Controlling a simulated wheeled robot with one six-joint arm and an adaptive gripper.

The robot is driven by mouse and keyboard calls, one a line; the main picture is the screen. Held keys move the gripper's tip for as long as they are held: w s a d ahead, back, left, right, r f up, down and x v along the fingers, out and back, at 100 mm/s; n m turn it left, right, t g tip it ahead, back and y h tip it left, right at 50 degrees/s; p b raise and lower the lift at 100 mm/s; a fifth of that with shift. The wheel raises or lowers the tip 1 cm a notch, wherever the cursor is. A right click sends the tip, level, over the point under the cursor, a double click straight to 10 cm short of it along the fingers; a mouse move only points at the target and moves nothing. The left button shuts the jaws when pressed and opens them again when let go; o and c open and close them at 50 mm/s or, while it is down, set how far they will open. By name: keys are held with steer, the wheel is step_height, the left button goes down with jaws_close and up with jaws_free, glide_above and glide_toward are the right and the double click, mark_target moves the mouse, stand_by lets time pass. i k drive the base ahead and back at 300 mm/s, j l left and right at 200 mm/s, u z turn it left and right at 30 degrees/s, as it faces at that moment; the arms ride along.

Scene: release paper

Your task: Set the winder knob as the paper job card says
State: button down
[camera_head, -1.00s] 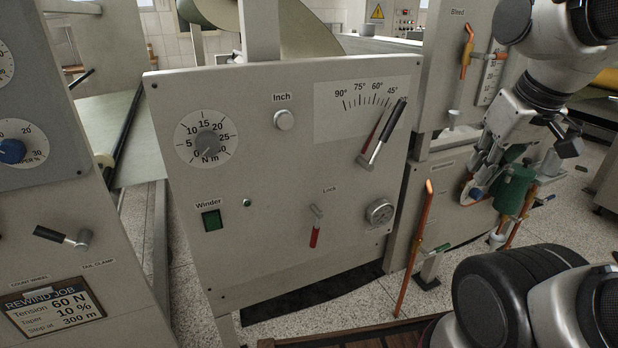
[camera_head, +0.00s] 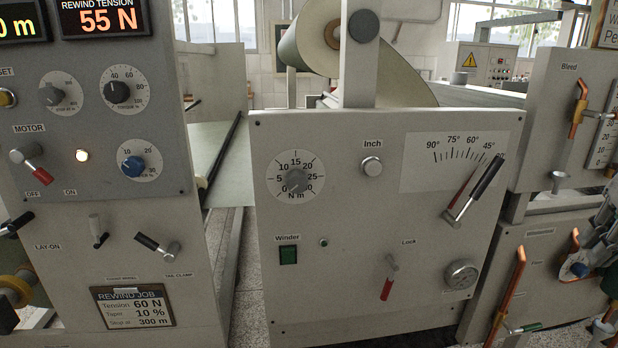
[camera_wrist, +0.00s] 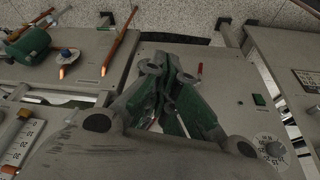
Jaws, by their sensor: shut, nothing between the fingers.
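The job card (camera_head: 133,306) on the left panel reads REWIND JOB, tension 60 N, taper 10 %, stop at 300 m. The display above (camera_head: 98,18) reads REWIND TENSION 55 N. Below it are a black knob (camera_head: 117,92) on a dial with 40, 60 and 80, a grey knob (camera_head: 52,95), and a blue knob (camera_head: 134,167) on a dial with 10, 20 and 30. The middle panel has a grey N m knob (camera_head: 295,181) above the Winder switch (camera_head: 288,255). My gripper (camera_wrist: 167,62) is shut and empty, apart from these knobs; the N m knob shows lower right in the wrist view (camera_wrist: 274,149).
Copper pipes (camera_head: 510,290) stand at right. Levers (camera_head: 158,245) stick out below the left knobs.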

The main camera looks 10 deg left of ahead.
mark_target(296, 180)
steer(key=k+j, duration=0.1)
steer(key=j, duration=0.35)
steer(key=k+j, duration=0.1)
steer(key=j, duration=0.35)
steer(key=k+j, duration=0.1)
steer(key=j, duration=0.35)
steer(key=k+j+z, duration=0.1)
steer(key=j, duration=0.35)
